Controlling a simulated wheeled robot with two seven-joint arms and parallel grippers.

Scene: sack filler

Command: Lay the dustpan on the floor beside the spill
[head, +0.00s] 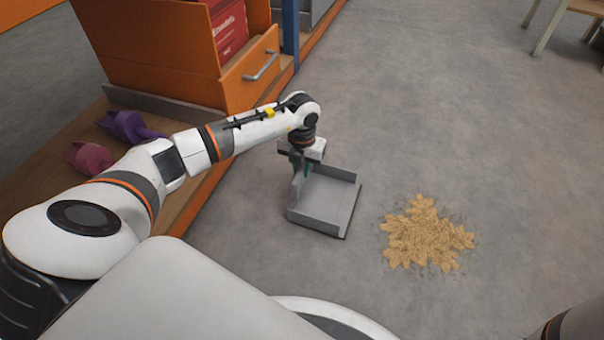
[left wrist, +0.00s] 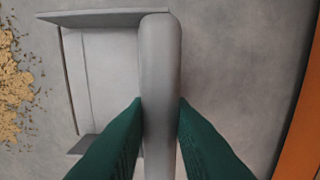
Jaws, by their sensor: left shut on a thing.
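The grey dustpan (head: 325,198) is at the left of the spill in the head view, its flat pan toward the spill. I cannot tell whether it touches the floor. My left gripper (head: 304,168) is shut on the dustpan's handle; in the left wrist view the green fingers (left wrist: 160,125) press on both sides of the grey handle (left wrist: 160,65). The pan (left wrist: 103,65) shows left of the handle there. The spill (head: 426,234) is a tan, grainy patch on the floor, also at the left edge of the left wrist view (left wrist: 12,90). My right gripper is out of view.
An orange cabinet with an open drawer (head: 255,70) stands at the upper left. Two scoops, purple (head: 130,126) and pink (head: 88,157), lie on a low wooden shelf (head: 50,165). Pale furniture legs (head: 550,28) show at the upper right. The grey floor (head: 430,110) around the spill is clear.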

